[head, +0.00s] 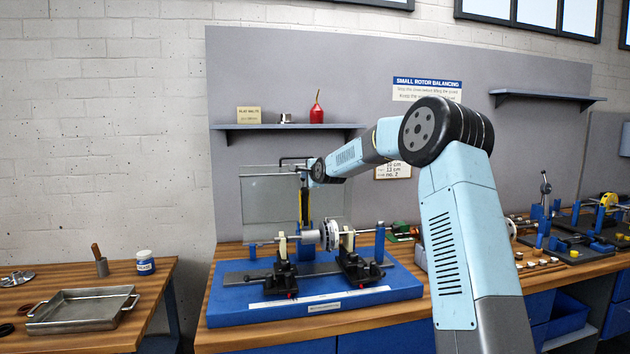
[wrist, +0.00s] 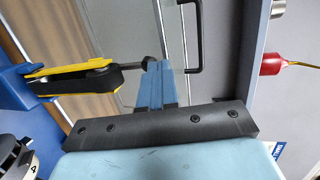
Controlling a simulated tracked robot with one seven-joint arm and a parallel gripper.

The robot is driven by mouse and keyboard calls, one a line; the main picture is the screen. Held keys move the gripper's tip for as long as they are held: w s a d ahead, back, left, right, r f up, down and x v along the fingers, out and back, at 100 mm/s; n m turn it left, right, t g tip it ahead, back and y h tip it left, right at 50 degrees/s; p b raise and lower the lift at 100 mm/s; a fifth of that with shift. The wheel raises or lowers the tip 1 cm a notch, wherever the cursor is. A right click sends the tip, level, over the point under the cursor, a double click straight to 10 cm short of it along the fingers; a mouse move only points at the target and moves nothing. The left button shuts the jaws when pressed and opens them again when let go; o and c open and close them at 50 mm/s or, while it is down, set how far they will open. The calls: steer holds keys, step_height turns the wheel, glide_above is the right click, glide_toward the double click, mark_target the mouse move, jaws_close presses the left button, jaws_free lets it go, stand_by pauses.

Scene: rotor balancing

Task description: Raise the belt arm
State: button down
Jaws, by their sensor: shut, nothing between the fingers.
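The belt arm (wrist: 75,78) is a yellow and black bar with a grey rod and a dark knob at its end. It runs from a blue mount (wrist: 15,88) at the left of the wrist view. In the head view the yellow bar (head: 304,207) stands about upright behind the rotor. My gripper (wrist: 160,66) is shut and empty, its blue fingertips beside the knob; I cannot tell if they touch. In the head view my gripper (head: 304,170) is small and partly hidden by my wrist.
A clear guard panel (head: 265,197) with a black handle (wrist: 196,40) stands behind the fingertips. The rotor (head: 329,235) rests on black supports over a blue base (head: 225,308). A shelf (head: 250,127) with a red oil can (head: 317,112) is above.

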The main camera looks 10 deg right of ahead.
steer(key=shift+w+a, duration=0.1)
steer(key=shift+w, duration=1.25)
steer(key=shift+s, duration=0.1)
